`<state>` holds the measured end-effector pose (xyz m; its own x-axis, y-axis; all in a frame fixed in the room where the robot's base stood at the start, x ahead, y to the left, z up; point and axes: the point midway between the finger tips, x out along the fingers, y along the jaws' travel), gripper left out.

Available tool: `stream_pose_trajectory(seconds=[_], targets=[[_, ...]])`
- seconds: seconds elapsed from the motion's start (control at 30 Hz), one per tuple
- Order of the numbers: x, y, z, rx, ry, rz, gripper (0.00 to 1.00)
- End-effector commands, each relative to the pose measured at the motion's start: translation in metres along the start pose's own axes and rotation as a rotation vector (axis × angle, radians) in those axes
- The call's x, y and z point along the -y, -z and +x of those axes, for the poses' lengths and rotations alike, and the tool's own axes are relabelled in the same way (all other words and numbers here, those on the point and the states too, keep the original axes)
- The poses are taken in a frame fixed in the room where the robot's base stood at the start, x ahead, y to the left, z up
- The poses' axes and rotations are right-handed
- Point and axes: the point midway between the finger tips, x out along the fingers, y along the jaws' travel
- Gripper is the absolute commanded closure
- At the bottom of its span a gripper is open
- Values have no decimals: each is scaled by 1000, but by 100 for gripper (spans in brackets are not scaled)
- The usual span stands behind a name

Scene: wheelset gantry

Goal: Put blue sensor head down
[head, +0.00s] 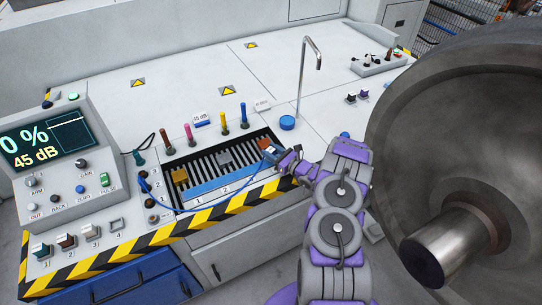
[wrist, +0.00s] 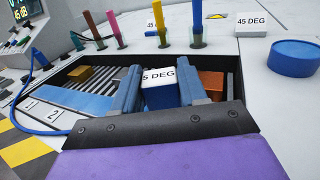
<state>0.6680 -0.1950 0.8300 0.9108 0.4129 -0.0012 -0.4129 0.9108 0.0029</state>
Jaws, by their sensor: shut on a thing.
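My gripper (head: 284,155) is at the right end of the slatted tray (head: 208,185), above its slats. It is shut on the blue sensor head (wrist: 160,95), a blue block with a white top lettered "5 DEG", its first character partly cut off. The head sits between the two blue-grey fingers in the wrist view. I cannot tell whether its underside touches the tray. A blue cable (head: 185,213) loops from the left of the tray toward my gripper. An orange-brown block (wrist: 212,82) is just right of the right finger.
A gold block (head: 180,176) and a grey block (head: 224,158) sit in the tray. Several coloured markers stand in holders behind it. A round blue cap (head: 287,123) and a thin bent pipe (head: 303,75) stand behind right. A large metal wheel (head: 470,150) fills the right side.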

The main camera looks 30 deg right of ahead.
Motion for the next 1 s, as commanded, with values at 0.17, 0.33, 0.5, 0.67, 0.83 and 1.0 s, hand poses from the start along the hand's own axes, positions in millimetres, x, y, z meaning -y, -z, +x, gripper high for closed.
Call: stream_pose_trajectory(seconds=[0.17,0.33,0.5,0.67,0.83,1.0], targets=[[0,20,0,-1,0,0,96],[-2,18,1,-2,0,-2,56],[-2,18,0,-1,0,-2,40],[0,18,0,0,0,-1,32],[0,18,-1,0,0,-1,32],[0,17,-16,-1,3,0,32]])
